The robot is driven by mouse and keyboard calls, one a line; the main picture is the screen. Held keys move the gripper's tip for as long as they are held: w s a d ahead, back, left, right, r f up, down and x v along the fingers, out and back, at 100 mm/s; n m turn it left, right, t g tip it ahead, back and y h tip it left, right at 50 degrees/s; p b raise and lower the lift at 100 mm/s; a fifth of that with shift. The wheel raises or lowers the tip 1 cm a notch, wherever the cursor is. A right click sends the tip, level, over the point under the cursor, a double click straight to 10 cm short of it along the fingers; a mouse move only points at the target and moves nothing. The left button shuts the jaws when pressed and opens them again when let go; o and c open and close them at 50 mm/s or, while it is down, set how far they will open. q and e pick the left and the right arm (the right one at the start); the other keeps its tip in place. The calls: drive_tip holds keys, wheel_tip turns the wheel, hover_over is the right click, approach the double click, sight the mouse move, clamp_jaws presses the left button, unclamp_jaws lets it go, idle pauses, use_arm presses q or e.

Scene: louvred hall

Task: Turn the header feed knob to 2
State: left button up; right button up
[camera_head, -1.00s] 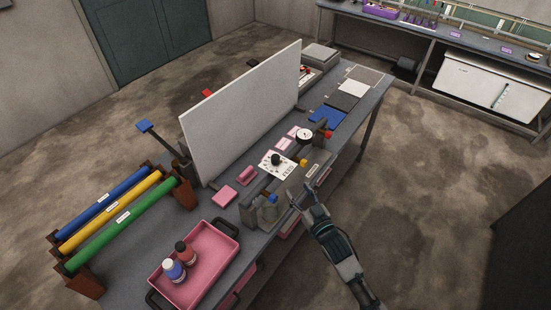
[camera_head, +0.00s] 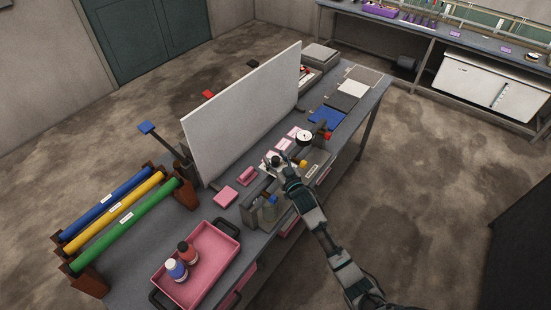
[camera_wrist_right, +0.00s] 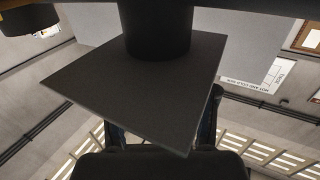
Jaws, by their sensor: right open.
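The header feed knob (camera_head: 275,160) is a small dark knob on a white dial plate (camera_head: 265,171), at the middle of the bench in the head view. My right gripper (camera_head: 281,159) is open, with its fingers at the knob and over part of the plate. I cannot tell whether they touch the knob. The plate's markings and the knob's pointer are too covered and small to read. In the right wrist view, a dark square plate with a thick dark cylinder fills the middle, partly hiding the fingers. My left gripper is not in view.
A white upright panel (camera_head: 240,115) stands behind the knob. A round gauge (camera_head: 304,137) and yellow knob (camera_head: 304,163) are close on the right. A pink tray (camera_head: 205,268) with two bottles and coloured rollers (camera_head: 125,212) are at the left.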

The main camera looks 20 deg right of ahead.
clamp_jaws()
drive_tip(key=shift+y, duration=0.3)
